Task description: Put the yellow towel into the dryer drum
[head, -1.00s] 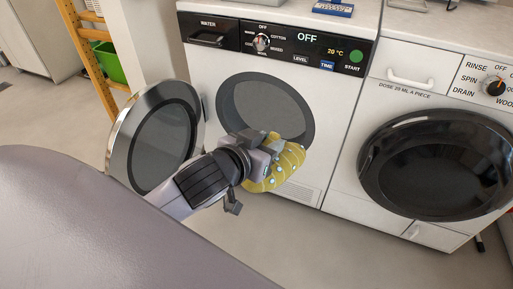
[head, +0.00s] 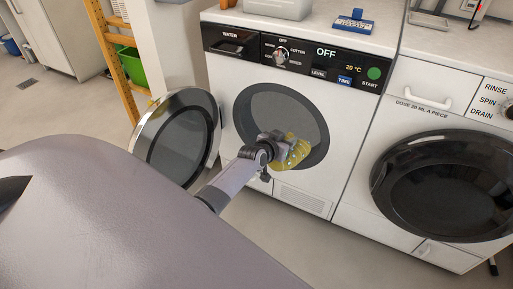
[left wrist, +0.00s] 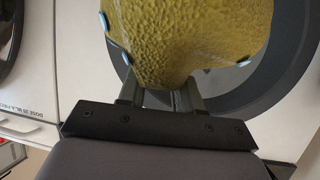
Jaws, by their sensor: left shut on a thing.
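The yellow towel (head: 292,153) with small pale spots is bunched in my left gripper (head: 278,147), in front of the lower right part of the dryer's round opening. In the left wrist view the towel (left wrist: 185,40) fills the upper middle, and my left gripper (left wrist: 160,98) is shut on its lower end. The dryer drum opening (head: 270,108) is a dark grey circle in the left machine. Its round door (head: 178,142) with a chrome rim stands open to the left. Whether the towel touches the opening's rim cannot be told. My right gripper is not in view.
A second machine with a closed black door (head: 440,187) stands at the right. A blue brush (head: 352,22) and a pale container (head: 278,8) are on top of the machines. An orange shelf with a green bin (head: 130,68) stands at the back left.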

